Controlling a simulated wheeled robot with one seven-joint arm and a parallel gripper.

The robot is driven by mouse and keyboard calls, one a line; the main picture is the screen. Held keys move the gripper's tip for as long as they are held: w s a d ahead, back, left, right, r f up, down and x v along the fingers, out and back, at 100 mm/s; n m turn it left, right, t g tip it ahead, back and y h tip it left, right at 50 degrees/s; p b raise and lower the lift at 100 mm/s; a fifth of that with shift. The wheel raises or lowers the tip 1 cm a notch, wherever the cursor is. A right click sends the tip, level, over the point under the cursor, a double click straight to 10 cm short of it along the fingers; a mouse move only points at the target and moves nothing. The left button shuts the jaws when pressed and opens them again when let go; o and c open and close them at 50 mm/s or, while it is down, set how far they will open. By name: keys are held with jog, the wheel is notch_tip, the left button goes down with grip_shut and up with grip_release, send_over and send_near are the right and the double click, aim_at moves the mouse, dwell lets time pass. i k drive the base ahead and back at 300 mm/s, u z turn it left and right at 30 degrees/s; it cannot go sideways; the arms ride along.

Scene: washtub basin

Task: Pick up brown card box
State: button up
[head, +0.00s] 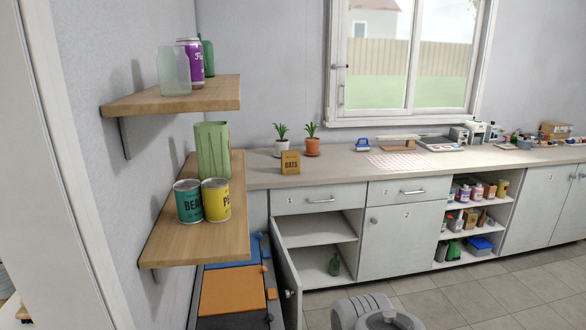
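A brown card box (556,130) sits at the far right on the back counter, small in the head view and behind some small items. A second box, tan-brown and lettered OATS (290,162), stands upright on the counter's left part, near two potted plants. I cannot tell for certain which of the two is meant. My gripper is not in view; only a grey rounded part of my own body shows at the bottom edge. Nothing is seen touching either box.
Wall shelves at left (200,245) hold cans and jars and jut out. A cabinet door (287,275) stands open below the counter (340,168). Small items crowd the counter's right end. Tiled floor (470,300) is clear at lower right.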

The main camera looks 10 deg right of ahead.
aim_at(291, 159)
jog(key=z, duration=0.85)
jog(key=i, duration=3.7)
jog(key=u, duration=4.65)
